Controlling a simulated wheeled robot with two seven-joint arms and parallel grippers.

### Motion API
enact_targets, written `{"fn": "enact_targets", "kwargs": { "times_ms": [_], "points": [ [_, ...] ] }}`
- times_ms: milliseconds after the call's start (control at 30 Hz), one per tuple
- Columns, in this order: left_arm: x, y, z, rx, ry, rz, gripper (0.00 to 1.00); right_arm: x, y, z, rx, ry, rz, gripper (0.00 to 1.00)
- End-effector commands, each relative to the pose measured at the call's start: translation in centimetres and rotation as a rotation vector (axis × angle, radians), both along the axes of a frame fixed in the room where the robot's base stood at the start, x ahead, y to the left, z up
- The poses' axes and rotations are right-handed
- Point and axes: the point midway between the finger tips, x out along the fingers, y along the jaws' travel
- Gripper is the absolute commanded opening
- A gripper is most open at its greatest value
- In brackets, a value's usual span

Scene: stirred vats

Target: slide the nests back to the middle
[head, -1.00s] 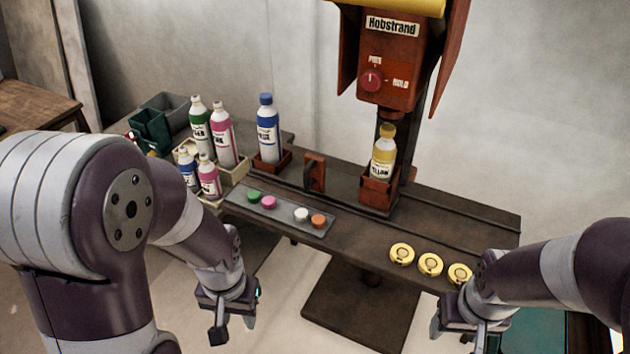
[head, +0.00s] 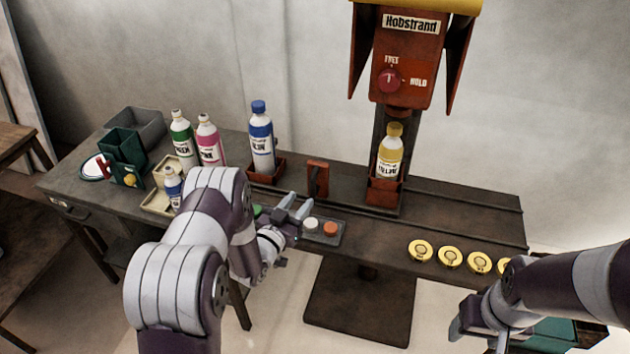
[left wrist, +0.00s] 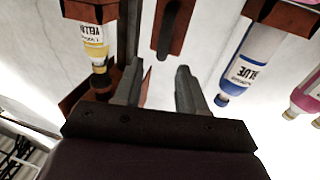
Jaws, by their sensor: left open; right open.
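The red-brown nest on the left (head: 267,174) holds an upright blue bottle (head: 261,140). Another nest (head: 384,193) holds a yellow bottle (head: 390,152) beneath the red Hobstrand machine (head: 406,60). A red-brown upright handle (head: 317,179) stands between them on the rail bench. My left gripper (head: 296,207) is open and empty, in front of the handle and over the disc strip. In the left wrist view, the handle (left wrist: 172,28) shows beyond the open fingers (left wrist: 160,75), with the blue bottle (left wrist: 246,72) to the right. My right gripper (head: 478,325) is open, low at right.
The machine's knob (head: 390,80) sits between FREE and HOLD labels. A strip (head: 339,238) carries coloured discs, partly hidden by my left arm. Several yellow discs (head: 450,258) lie at the bench's front right. Green and pink bottles (head: 208,142) and bins (head: 138,128) stand at left.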

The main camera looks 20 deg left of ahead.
Motion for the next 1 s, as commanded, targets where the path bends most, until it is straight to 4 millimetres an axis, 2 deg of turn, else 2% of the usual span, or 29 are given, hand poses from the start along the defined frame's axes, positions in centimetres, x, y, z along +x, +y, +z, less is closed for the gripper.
{"fn": "enact_targets", "kwargs": {
  "times_ms": [100,300,433,700,767,800,833,1000],
  "points": [
    [3.1,-0.8,0.2,0.001,-0.001,-0.003,0.41,0.0,0.0,0.6,0.0,0.0,0.0,0.61],
    [7.0,-1.7,0.1,0.0,0.001,-0.001,0.41,0.0,0.0,0.9,0.0,0.0,0.0,0.61],
    [8.2,-2.0,0.0,-0.001,0.001,0.0,0.41,0.0,0.0,1.0,0.0,0.0,0.0,0.61],
    [8.4,-2.0,0.0,0.0,0.003,0.001,0.41,0.0,0.0,1.0,0.0,0.0,0.0,0.61],
    [8.4,-2.0,0.0,0.0,0.003,0.001,0.21,0.0,0.0,1.0,0.0,0.0,0.0,0.61],
    [8.4,-2.0,0.0,0.0,0.003,0.001,0.08,0.0,0.0,1.0,0.0,0.0,0.0,0.61],
    [8.4,-2.0,0.0,0.0,0.003,0.001,0.0,0.0,0.0,1.0,0.0,0.0,0.0,0.61],
    [8.4,-2.1,0.0,0.0,0.002,0.0,0.0,0.0,0.0,1.0,0.0,0.0,0.0,0.61]
  ]
}}
